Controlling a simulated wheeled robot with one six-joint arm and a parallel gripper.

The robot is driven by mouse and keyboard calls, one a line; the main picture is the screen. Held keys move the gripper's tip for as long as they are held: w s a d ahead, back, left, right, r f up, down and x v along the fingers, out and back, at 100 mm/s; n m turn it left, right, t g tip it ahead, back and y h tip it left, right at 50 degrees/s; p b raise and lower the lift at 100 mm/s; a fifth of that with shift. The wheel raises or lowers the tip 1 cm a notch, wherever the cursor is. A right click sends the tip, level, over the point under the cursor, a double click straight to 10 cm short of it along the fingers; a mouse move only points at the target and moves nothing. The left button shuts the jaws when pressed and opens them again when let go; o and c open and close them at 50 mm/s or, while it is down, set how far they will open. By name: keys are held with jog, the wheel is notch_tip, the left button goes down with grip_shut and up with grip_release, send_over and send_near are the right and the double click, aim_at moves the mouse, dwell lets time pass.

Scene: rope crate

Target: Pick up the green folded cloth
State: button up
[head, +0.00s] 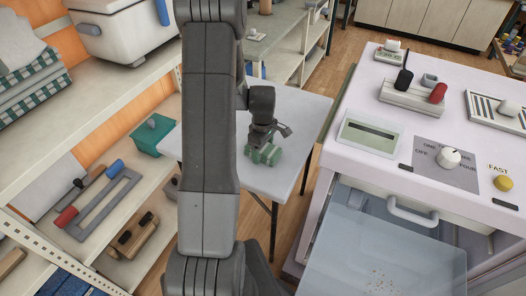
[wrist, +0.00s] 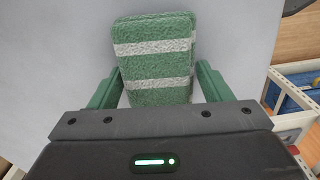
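The green folded cloth (wrist: 155,60) has pale stripes and lies on the white folding table (head: 300,110). In the wrist view it sits between the two green fingers of my gripper (wrist: 158,85), one on each side. A narrow gap shows beside the cloth at the fingers, so they look spread around it. In the head view my gripper (head: 264,154) is low over the table, and the cloth there is mostly hidden by it and hard to tell apart from the green fingers.
Shelves at left hold a white cooler (head: 112,28), checked cloths (head: 30,88) and a green box (head: 153,136). A pale control bench (head: 350,165) with knobs stands at right, an open drawer below. The table around my gripper is clear.

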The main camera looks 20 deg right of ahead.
jog(key=c, duration=0.6)
jog(key=shift+r, duration=0.1)
notch_tip(320, 180, up, 10)
jog(key=shift+f, duration=0.1)
jog(key=o, duration=0.5)
jog(key=shift+c, duration=0.2)
jog(key=c, duration=0.3)
jog(key=shift+c, duration=0.2)
